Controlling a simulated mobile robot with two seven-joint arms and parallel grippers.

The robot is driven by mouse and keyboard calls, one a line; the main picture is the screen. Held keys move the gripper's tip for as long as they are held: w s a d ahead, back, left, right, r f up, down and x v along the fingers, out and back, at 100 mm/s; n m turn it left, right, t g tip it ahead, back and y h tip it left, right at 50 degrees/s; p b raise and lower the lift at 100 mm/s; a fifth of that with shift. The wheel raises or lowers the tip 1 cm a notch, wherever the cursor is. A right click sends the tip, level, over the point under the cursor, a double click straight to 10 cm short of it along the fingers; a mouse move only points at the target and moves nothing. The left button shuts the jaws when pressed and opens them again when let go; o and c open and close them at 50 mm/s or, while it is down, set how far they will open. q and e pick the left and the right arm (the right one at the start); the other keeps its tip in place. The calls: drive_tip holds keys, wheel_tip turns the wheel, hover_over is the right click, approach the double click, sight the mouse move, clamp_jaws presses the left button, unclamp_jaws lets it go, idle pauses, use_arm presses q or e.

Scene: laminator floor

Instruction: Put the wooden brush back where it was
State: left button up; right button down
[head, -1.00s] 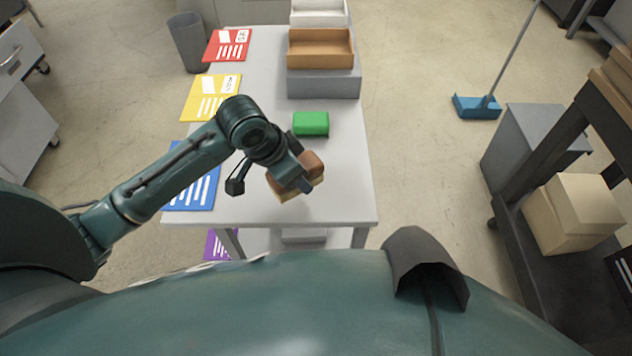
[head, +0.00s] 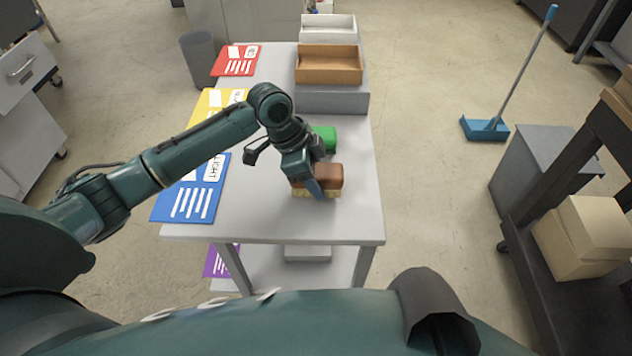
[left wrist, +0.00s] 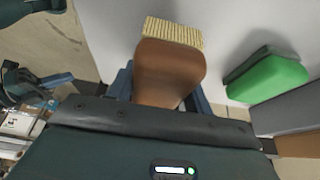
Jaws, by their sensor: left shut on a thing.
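The wooden brush (head: 327,178) has a brown body and pale bristles. My left gripper (head: 308,184) is shut on it over the front part of the grey table (head: 270,215). In the left wrist view the brush (left wrist: 170,72) sits between the two fingers, its bristles at the far end. In the head view the bristles face down, close to the tabletop; I cannot tell whether they touch it.
A green block (head: 326,136) lies just behind the brush. A wooden tray (head: 328,65) on a grey box and a white tray (head: 327,28) stand farther back. Red, yellow and blue cards (head: 192,190) line the left edge. The table's front right is clear.

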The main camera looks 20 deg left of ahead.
use_arm(q)
drive_tip(key=shift+f, duration=1.15)
drive_tip(key=o, duration=0.9)
drive_tip(key=shift+f, duration=0.1)
drive_tip(key=shift+o, duration=0.2)
drive_tip(key=v, duration=1.2)
